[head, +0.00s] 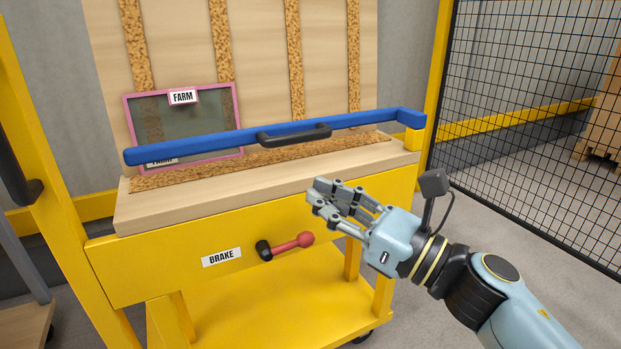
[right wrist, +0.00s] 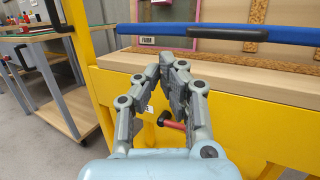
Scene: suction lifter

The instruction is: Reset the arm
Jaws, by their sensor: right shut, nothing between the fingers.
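My right gripper (head: 320,195) is shut and empty, in front of the cart's yellow front panel and to the right of the brake lever. In the right wrist view its fingertips (right wrist: 172,62) come together below the blue bar. The blue bar (head: 360,121) runs across the cart above its wooden ledge, with a black handle (head: 294,136) at its middle. The brake lever (head: 290,244) has a red grip and points right from a black hub, beside the BRAKE label (head: 221,257). The gripper appears apart from bar and lever. My left gripper is not in view.
A pink-framed pane (head: 183,128) marked FARM leans on the cork-striped backboard (head: 268,50), behind the bar. A yellow post (head: 45,190) stands at the left. A black mesh fence (head: 530,120) is at the right. Open grey floor (head: 500,225) lies right of the cart.

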